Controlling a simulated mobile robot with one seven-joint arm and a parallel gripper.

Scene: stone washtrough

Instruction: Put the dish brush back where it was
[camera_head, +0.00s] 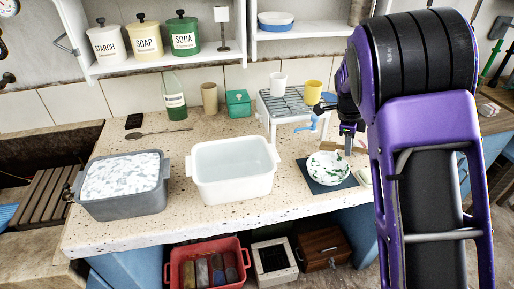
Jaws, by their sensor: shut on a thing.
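My gripper (348,148) points down just behind the green-and-white bowl (327,168), in front of the drying rack's right side. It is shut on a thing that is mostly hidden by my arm. A small tan piece (359,147) shows at the fingertips and looks like part of the dish brush, but its full shape cannot be made out. The bowl rests on a dark blue mat (315,187). The drying rack (290,103) stands behind, with a white cup (278,84) and a yellow cup (313,92) on it. A bright blue item (313,122) shows at its front.
A white basin (233,185) and a grey tub of suds (120,190) stand on the speckled counter (220,220). A green bottle (175,100), a tan tumbler (209,98) and a green box (238,104) stand at the back. A shelf (170,60) overhangs. A wooden spoon (155,132) lies behind the tub.

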